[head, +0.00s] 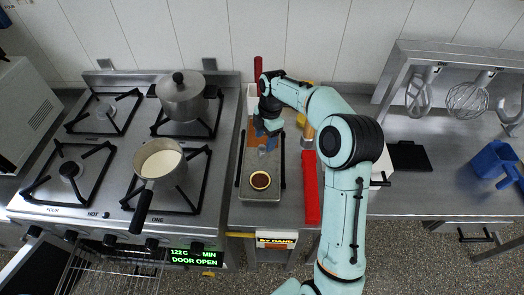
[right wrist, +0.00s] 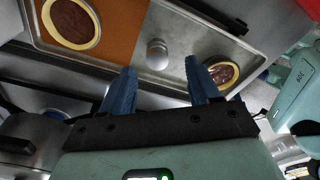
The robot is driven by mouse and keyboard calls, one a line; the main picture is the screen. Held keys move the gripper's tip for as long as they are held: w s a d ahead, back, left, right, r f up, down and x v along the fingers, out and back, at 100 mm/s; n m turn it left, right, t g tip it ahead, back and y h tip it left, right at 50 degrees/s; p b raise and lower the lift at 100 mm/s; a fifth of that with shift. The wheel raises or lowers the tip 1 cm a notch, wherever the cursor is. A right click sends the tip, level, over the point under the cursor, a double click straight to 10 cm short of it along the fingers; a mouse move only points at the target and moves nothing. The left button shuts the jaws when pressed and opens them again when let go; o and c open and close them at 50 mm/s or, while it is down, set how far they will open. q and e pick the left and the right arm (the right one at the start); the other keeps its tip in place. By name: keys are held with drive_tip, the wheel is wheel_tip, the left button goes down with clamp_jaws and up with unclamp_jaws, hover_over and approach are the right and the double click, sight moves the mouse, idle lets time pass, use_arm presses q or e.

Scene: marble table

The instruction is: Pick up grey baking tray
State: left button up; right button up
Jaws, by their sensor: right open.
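The grey baking tray (head: 255,196) lies flat on the steel counter right of the stove, its far part hidden by my arm. A small round tart with a dark filling (head: 260,180) sits at its near end. My right gripper (head: 268,130) is above the far part of the tray, open, with nothing visibly between its fingers. In the right wrist view, the blue fingers (right wrist: 160,68) are spread apart in front of the tray (right wrist: 187,38). That view shows a round silver knob (right wrist: 157,55), a tart (right wrist: 220,72) and another tart (right wrist: 72,22) on an orange-brown surface.
A long red object (head: 311,188) lies close to the tray's right side. On the stove at left stand a lidded pot (head: 182,97) and an open saucepan (head: 160,165). A blue jug (head: 490,163) stands at far right. Utensils hang from the shelf (head: 455,58). Counter right of my arm is mostly clear.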

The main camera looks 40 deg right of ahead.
sight(262, 148)
drive_tip(key=f, duration=0.2)
drive_tip(key=a+f, duration=0.1)
drive_tip(key=f, duration=0.2)
drive_tip(key=shift+w+f, duration=0.2)
drive_tip(key=shift+f, duration=0.15)
drive_tip(key=shift+r, duration=0.1)
clamp_jaws()
